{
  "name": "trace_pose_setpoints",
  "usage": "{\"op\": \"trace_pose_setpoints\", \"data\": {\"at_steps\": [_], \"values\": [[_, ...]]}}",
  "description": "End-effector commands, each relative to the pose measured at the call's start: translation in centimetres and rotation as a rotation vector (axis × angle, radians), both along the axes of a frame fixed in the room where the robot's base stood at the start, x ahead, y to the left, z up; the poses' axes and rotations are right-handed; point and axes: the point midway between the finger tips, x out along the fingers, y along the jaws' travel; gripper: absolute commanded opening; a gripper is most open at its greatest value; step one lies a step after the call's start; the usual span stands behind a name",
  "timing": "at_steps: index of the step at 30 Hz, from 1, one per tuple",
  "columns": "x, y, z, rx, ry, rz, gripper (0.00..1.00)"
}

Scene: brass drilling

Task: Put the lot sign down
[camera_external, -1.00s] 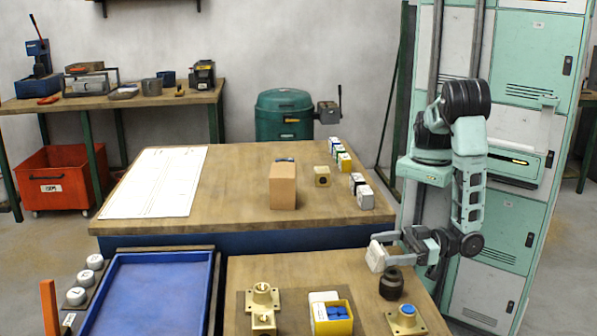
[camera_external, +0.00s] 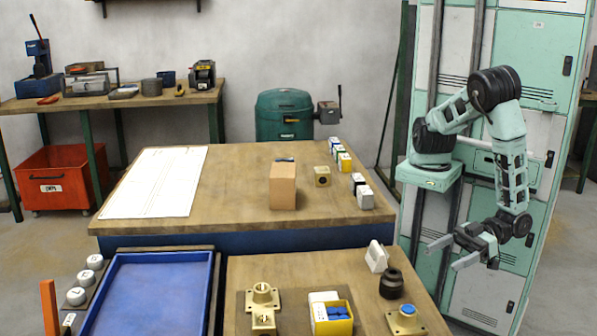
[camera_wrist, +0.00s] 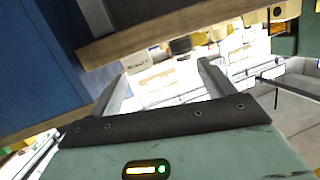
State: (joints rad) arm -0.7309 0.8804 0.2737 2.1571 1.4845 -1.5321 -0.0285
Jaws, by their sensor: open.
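The lot sign, a small white block-like sign (camera_external: 376,256), stands on the right part of the near wooden bench, just behind a dark round part (camera_external: 391,284). My gripper (camera_external: 451,254) is open and empty, to the right of the sign and apart from it, beyond the bench's right edge. In the wrist view my gripper's two fingers (camera_wrist: 165,72) are spread with nothing between them. I cannot clearly make out the sign in the wrist view.
The near bench (camera_external: 290,268) also holds brass fittings (camera_external: 262,297), a yellow box with blue pieces (camera_external: 333,318) and a blue-topped brass part (camera_external: 407,318). A blue tray (camera_external: 150,300) is at left. The far table (camera_external: 235,185) carries a cardboard box (camera_external: 283,186).

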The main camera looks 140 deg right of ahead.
Motion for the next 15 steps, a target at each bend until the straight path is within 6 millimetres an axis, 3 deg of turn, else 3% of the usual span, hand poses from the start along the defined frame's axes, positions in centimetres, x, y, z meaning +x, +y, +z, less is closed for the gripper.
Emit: {"op": "trace_pose_setpoints", "data": {"at_steps": [3, 7, 12, 15], "values": [[1.7, 3.5, 1.2, 0.213, 0.129, 0.201, 0.81], [0.9, 7.7, 2.9, 0.369, 0.302, 0.461, 0.81], [-3.9, 10.8, 5.8, 0.425, 0.561, 0.795, 0.81], [-8.1, 10.5, 7.3, 0.379, 0.729, 0.967, 0.81]]}}
